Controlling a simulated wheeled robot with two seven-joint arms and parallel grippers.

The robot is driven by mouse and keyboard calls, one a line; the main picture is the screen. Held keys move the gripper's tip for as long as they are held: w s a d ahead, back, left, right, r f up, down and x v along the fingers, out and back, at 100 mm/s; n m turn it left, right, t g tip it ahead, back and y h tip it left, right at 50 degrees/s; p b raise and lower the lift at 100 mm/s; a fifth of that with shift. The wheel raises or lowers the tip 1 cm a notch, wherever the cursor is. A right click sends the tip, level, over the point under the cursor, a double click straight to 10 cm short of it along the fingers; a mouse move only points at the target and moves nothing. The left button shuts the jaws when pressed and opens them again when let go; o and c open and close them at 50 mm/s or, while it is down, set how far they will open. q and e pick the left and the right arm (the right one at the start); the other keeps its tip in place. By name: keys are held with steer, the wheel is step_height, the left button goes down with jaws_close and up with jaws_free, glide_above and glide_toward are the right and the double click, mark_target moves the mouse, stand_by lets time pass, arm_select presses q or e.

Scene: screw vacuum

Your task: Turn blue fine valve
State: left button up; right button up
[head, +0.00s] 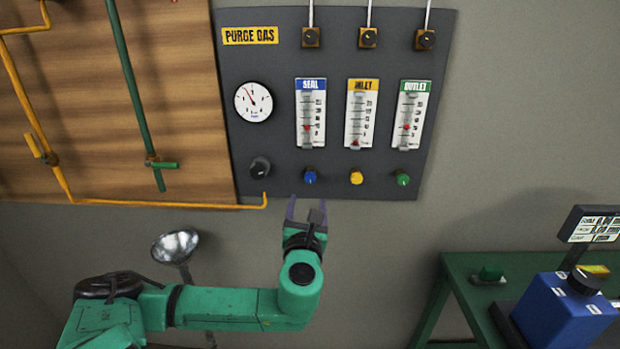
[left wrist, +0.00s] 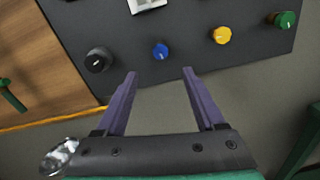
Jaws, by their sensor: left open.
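The blue fine valve (head: 310,177) is a small round knob on the dark purge gas panel (head: 270,60), below the SEAL flow gauge (head: 311,112). My left gripper (head: 307,203) is just below the blue valve, fingers pointing up toward the panel. In the left wrist view the blue valve (left wrist: 160,52) lies beyond and between the two purple fingertips (left wrist: 160,73), apart from them. The left gripper is open and empty. My right gripper is in neither view.
A black knob (head: 260,167) is left of the blue valve; yellow (head: 356,177) and green (head: 402,178) knobs are to its right. A yellow pipe (head: 180,205) runs along the panel's lower left. A green table (head: 465,270) with a blue box (head: 565,312) stands at right.

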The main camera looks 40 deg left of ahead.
mark_target(310, 179)
arm_select(q)
steer(key=p+x, duration=0.2)
steer(key=x, duration=1)
steer(key=shift+w+a, duration=0.2)
steer(key=shift+a, duration=0.05)
steer(key=shift+w+a+f, duration=0.1)
steer(key=shift+w+a, duration=0.2)
steer(key=shift+w, duration=0.15)
jaws_close()
